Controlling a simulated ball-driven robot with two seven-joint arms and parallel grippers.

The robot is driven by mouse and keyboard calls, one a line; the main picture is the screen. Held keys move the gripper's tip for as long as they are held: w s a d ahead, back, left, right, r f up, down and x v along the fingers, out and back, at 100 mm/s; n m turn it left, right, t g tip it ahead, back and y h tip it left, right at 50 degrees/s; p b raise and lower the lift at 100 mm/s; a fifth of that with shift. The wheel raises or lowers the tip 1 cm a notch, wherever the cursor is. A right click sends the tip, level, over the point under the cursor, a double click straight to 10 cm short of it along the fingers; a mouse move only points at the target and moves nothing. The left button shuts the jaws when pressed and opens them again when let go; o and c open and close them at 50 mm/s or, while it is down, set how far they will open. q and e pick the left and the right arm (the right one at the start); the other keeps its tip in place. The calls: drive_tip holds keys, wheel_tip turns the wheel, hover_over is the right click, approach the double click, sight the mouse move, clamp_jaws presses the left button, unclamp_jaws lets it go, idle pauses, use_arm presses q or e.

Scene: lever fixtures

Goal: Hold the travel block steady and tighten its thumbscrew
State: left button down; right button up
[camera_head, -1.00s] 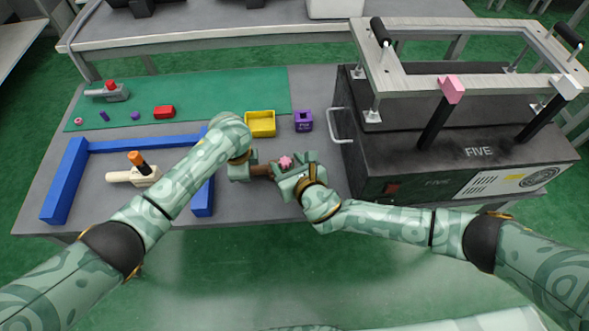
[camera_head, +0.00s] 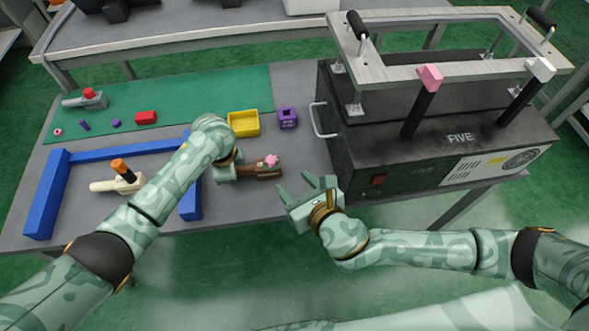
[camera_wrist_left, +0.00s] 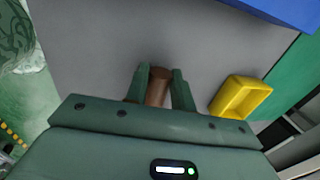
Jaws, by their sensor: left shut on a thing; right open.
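The brown travel block (camera_head: 258,171) lies on the grey table near its front edge. Its pink star-shaped thumbscrew (camera_head: 271,161) sits on top, towards the block's right end. My left gripper (camera_head: 236,171) is shut on the block's left end; in the left wrist view the brown end (camera_wrist_left: 158,88) shows between the two fingers. The thumbscrew does not show in that view. My right gripper (camera_head: 309,187) is open and empty, to the right of the block and apart from it, near the table's front edge.
A yellow tray (camera_head: 244,132) and a purple box (camera_head: 287,117) stand behind the block. A black machine (camera_head: 375,150) with a handle stands at the right. A blue frame (camera_head: 50,195) around a cream lever fixture (camera_head: 118,184) is at the left. Small parts lie on the green mat (camera_head: 190,85).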

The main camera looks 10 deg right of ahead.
use_arm(q)
drive_tip(key=c, duration=1.1)
unclamp_jaws()
